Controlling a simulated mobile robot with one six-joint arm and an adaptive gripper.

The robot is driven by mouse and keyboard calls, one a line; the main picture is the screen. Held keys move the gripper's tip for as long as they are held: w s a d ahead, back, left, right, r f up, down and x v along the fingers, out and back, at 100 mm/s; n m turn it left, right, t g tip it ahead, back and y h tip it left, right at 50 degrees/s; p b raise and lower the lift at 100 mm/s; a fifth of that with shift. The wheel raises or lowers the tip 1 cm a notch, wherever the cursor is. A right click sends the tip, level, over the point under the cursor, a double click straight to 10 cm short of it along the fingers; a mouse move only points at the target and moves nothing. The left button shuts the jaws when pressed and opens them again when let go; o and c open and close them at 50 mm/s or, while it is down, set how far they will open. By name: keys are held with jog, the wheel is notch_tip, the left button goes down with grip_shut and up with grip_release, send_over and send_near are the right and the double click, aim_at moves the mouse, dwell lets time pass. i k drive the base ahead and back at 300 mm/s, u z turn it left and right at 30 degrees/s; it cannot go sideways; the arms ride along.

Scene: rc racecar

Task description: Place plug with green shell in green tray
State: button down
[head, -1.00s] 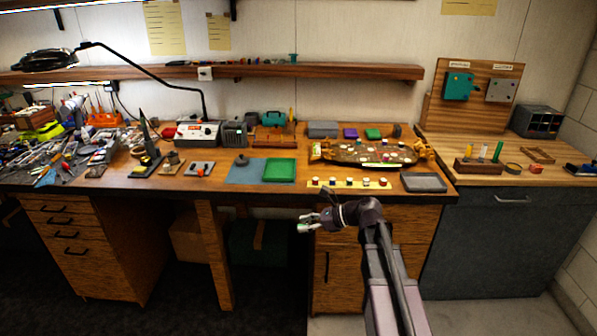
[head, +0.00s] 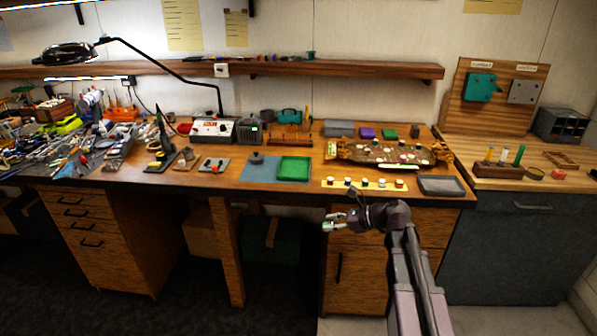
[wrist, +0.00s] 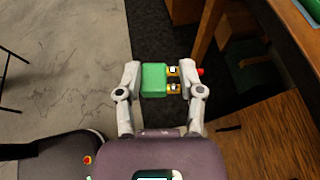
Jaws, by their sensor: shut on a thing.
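The plug with the green shell (wrist: 154,80) is between my gripper's fingers in the wrist view. Its green block faces left and its gold and red contact end faces right. My gripper (wrist: 160,92) is shut on it.
A yellow strip with several small round pieces (head: 364,183) lies near the bench's front edge. A grey tray (head: 440,186) is to its right. An ornate wooden board (head: 388,153) stands behind. Left of the mat are small fixtures and a cluttered tool area (head: 80,150).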

aim_at(294, 170)
jog(key=u, duration=0.05)
jog(key=i, duration=1)
jog(key=z, duration=0.05)
